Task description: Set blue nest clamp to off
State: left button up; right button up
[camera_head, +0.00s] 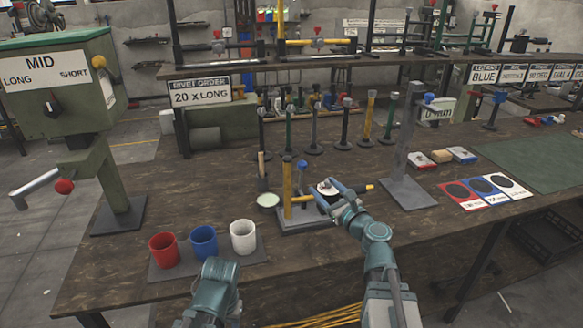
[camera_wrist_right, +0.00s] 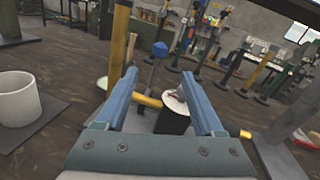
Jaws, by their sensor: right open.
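The blue nest clamp shows as a blue knob (camera_head: 302,165) on a thin stem, standing upright beside a yellow post (camera_head: 287,188). The knob also shows in the right wrist view (camera_wrist_right: 159,49), just beyond my fingertips and between them. The post and a horizontal yellow bar (camera_head: 304,199) stand on a grey base plate (camera_head: 290,222). My right gripper (camera_head: 331,190) is open over this fixture, near a round white-topped part (camera_head: 326,187). In the right wrist view its fingers (camera_wrist_right: 158,82) are apart, with nothing gripped. The foot of the clamp stem is partly hidden.
Red (camera_head: 163,250), blue (camera_head: 204,243) and white (camera_head: 243,237) cups stand on a dark mat at the front left. A grey post (camera_head: 403,150) rises right of the fixture. Several upright tools stand behind. A green press (camera_head: 60,90) is at the left.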

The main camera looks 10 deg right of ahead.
aim_at(305, 168)
jog(key=x, duration=1.3)
jog(key=shift+w+a, duration=0.15)
jog(key=shift+w, duration=0.2)
grip_shut()
dwell(1.0)
